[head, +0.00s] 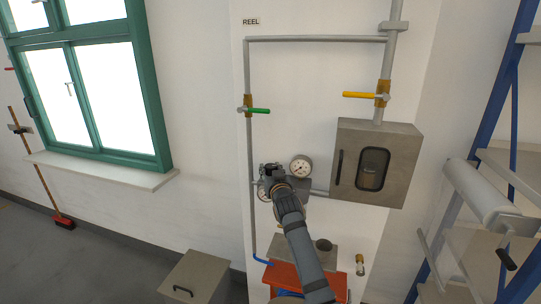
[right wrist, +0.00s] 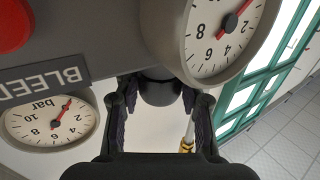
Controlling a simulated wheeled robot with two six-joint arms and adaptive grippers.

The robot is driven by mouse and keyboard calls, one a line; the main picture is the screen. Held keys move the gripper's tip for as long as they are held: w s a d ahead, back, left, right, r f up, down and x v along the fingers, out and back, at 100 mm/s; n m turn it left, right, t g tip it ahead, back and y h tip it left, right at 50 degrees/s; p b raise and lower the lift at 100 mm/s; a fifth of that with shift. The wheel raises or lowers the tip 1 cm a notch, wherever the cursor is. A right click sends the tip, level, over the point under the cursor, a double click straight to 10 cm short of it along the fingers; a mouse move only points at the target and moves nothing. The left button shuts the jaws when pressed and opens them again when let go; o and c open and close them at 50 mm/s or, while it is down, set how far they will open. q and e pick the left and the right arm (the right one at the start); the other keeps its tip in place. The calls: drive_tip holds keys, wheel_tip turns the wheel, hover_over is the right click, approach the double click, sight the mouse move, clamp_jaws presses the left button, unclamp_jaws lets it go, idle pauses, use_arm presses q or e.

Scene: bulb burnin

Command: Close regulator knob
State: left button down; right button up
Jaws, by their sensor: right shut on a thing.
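The dark regulator knob (right wrist: 160,90) sits under the grey regulator body in the right wrist view. My right gripper (right wrist: 158,98) has one finger on each side of the knob and is shut on it. In the head view my right gripper (head: 273,172) is at the regulator and hides the knob and much of the body. Two round white gauges flank it: one at upper right (head: 302,166), another at left (head: 263,191). In the wrist view, a large gauge (right wrist: 215,38) and a smaller bar gauge (right wrist: 48,122) show red needles. My left gripper is not in view.
A red button (right wrist: 12,25) and a BLEED label (right wrist: 40,82) are close to the gripper. Pipes carry a green-handled valve (head: 258,110) and a yellow-handled valve (head: 362,95). A grey cabinet (head: 400,150) stands out right of the regulator. A red unit (head: 335,284) is below.

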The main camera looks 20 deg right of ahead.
drive_tip(key=shift+d+r+n+y+p, duration=0.1)
drive_tip(key=shift+r+n+y+p, duration=0.2)
drive_tip(key=shift+n+y, duration=0.15)
drive_tip(key=shift+f+n+y, duration=0.2)
drive_tip(key=shift+n+y, duration=0.05)
drive_tip(key=shift+y, duration=0.3)
drive_tip(key=n+y+b, duration=0.1)
drive_tip(key=b, duration=0.1)
drive_tip(key=f+n+y+b, duration=0.1)
drive_tip(key=y+b, duration=0.1)
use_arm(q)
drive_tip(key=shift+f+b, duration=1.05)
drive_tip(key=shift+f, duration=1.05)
use_arm(e)
drive_tip(key=shift+r+n+g+y, duration=0.3)
drive_tip(key=shift+y, duration=0.3)
drive_tip(key=o, duration=1.2)
drive_tip(key=shift+a, duration=0.2)
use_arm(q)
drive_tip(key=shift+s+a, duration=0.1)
use_arm(e)
drive_tip(key=shift+r, duration=0.15)
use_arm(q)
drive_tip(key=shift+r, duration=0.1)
use_arm(e)
drive_tip(key=shift+w, duration=0.1)
